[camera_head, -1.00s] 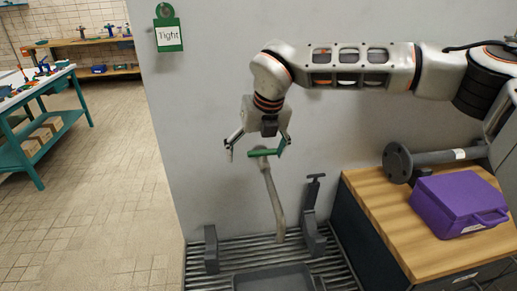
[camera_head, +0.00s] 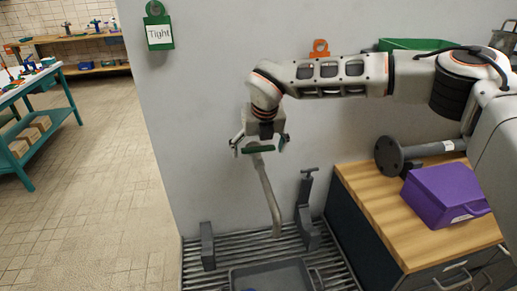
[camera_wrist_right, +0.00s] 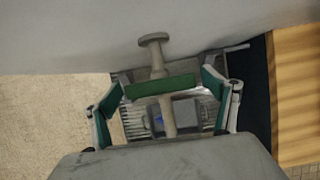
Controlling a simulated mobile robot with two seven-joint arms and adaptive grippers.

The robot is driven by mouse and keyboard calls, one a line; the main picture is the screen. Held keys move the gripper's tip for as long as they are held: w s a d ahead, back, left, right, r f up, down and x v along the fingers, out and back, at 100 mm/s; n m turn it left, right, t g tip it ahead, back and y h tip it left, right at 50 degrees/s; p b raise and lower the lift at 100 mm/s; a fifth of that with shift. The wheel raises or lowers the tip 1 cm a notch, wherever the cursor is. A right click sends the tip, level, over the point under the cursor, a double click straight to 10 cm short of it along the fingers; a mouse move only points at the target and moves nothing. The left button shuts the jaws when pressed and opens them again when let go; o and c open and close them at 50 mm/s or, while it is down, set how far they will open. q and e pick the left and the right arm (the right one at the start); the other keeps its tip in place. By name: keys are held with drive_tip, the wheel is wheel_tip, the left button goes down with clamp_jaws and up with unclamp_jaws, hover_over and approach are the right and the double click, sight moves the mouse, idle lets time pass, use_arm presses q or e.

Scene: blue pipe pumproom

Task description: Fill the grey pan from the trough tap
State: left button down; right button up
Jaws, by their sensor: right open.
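The trough tap (camera_head: 268,195) is a pale grey spout against the wall, with a green lever (camera_head: 262,148) on top. My right gripper (camera_head: 259,146) is open at the lever. In the right wrist view the green lever (camera_wrist_right: 160,87) lies crosswise between the spread fingers, with small gaps at its ends. The grey pan (camera_head: 270,274) sits on the slatted trough (camera_head: 215,281) below the tap, cut off by the lower edge. A small blue patch shows inside it; I cannot tell whether it is water. My left gripper is out of view.
Two dark grey upright brackets (camera_head: 207,246) (camera_head: 306,215) stand on the trough. At right, a wooden-topped cabinet (camera_head: 405,235) carries a purple case (camera_head: 445,195) and a flanged grey pipe (camera_head: 425,150). A green "Tight" sign (camera_head: 159,32) hangs at left. The floor at left is open.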

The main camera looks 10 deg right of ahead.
drive_tip(key=c, duration=1.1)
drive_tip(key=shift+f+n+b, duration=0.15)
drive_tip(key=shift+n+b, duration=0.15)
drive_tip(key=shift+n, duration=0.3)
drive_tip(key=shift+n+y, duration=0.8)
drive_tip(key=shift+n, duration=0.6)
drive_tip(key=o, duration=1.1)
